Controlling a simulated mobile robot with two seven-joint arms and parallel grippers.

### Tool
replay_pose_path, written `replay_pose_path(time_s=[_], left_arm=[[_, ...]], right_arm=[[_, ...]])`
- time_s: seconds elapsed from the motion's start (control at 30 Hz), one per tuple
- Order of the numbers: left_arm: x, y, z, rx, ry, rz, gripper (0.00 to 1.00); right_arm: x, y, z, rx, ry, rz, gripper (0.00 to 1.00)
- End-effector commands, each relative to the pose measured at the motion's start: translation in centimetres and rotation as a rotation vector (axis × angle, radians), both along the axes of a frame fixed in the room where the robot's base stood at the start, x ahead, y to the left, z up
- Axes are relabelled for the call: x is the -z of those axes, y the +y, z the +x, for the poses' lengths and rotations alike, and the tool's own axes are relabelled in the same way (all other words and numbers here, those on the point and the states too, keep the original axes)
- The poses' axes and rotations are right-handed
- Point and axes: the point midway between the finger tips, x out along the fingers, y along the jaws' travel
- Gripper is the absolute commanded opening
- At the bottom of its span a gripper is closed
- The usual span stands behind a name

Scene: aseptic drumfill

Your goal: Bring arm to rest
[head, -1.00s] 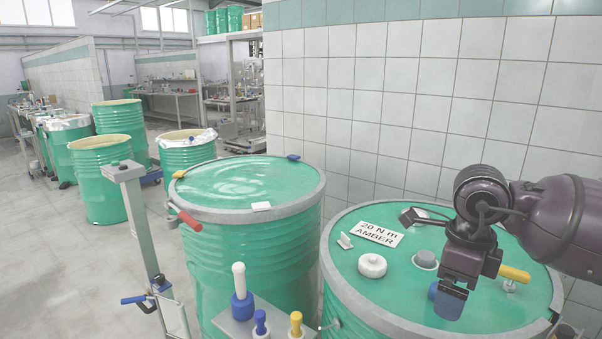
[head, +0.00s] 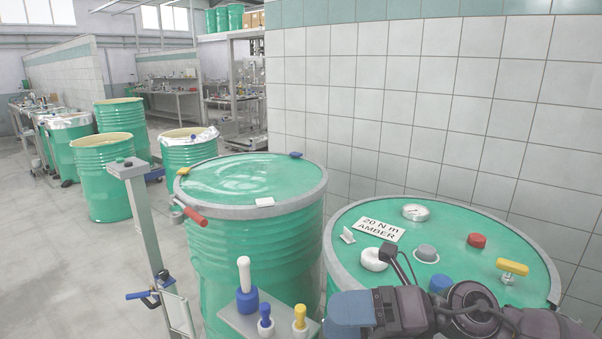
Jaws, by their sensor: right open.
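My right gripper (head: 349,311) is at the bottom of the head view, in front of the right green drum (head: 337,258). Its arm comes in from the lower right, and its blue-grey finger end points left. It is open, and I see nothing held in it. My right arm hides part of the drum's near rim and side. My left gripper is not in view.
The drum's lid carries a "20 N m AMBER" card (head: 380,229), a white cap (head: 374,259), a gauge (head: 415,212), a red cap (head: 477,240) and a yellow-handled tool (head: 512,267). A second green drum (head: 257,260) stands left. A tool holder (head: 238,322) stands in front.

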Motion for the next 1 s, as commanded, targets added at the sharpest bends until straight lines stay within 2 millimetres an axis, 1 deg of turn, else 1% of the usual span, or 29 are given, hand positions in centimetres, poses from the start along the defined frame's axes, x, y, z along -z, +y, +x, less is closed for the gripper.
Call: replay_pose_path(time_s=[0.03,0.13,0.23,0.37,0.47,0.57,0.63,0.77,0.8,0.87,0.9,0.97,1.0], left_arm=[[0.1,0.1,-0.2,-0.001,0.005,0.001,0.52],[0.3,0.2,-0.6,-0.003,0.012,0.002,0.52],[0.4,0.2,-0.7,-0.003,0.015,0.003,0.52],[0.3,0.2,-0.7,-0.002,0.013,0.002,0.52],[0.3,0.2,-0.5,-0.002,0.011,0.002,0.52],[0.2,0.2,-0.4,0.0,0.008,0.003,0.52],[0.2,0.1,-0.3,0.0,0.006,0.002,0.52],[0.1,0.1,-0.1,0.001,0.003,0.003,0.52],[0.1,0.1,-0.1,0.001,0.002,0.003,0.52],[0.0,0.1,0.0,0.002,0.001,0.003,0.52],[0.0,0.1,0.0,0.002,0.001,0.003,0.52],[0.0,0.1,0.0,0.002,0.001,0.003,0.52],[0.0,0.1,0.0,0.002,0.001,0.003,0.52]], right_arm=[[-0.6,0.0,0.1,0.055,0.057,0.098,0.94],[-1.9,-0.6,1.0,0.179,0.168,0.278,0.94],[-2.5,-2.1,2.1,0.316,0.29,0.443,0.94],[-2.2,-4.9,3.8,0.513,0.459,0.634,0.94],[-0.9,-7.5,4.8,0.674,0.599,0.762,0.94],[1.3,-10.4,5.4,0.843,0.747,0.872,0.94],[3.2,-12.4,5.5,0.967,0.855,0.938,0.94],[7.6,-16.0,4.5,1.2,1.06,1.032,0.94],[9.1,-17.0,4.0,1.272,1.126,1.053,0.94],[11.4,-18.4,2.8,1.381,1.228,1.079,0.94],[12.9,-19.2,1.9,1.454,1.297,1.093,0.94],[15.3,-20.3,0.3,1.563,1.403,1.105,0.94],[16.8,-21.0,-1.0,1.635,1.473,1.106,0.94]])
